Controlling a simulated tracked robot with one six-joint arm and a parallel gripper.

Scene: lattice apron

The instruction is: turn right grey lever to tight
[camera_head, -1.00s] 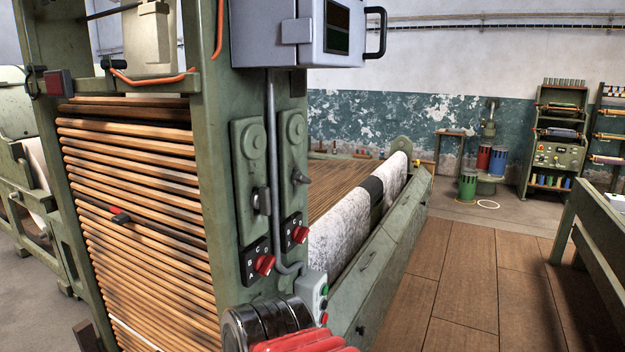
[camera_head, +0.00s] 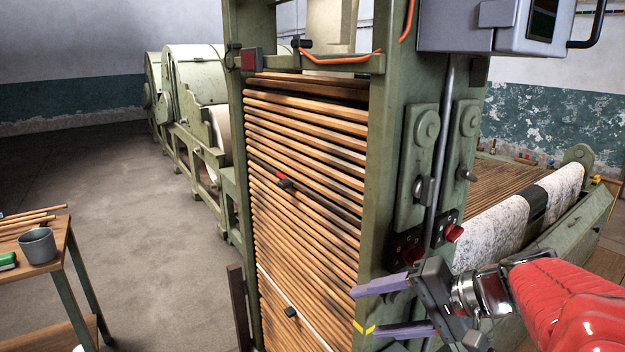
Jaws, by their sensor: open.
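The right grey lever (camera_head: 465,174) sticks out from the lower part of the right green plate (camera_head: 467,125) on the machine's post. Its setting is too small to read. The left grey lever (camera_head: 423,188) sits on the left green plate (camera_head: 420,150), beside it. My gripper (camera_head: 362,311) has purple fingers, spread apart and empty. It points left across the bottom of the post and the lattice edge, below and left of both levers, touching neither as far as I can see. My red arm comes in from the right.
A grey box (camera_head: 495,28) overhangs the plates. Wooden slats (camera_head: 305,180) fill the frame. A small table with a mug (camera_head: 38,246) stands left; floor between is clear.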

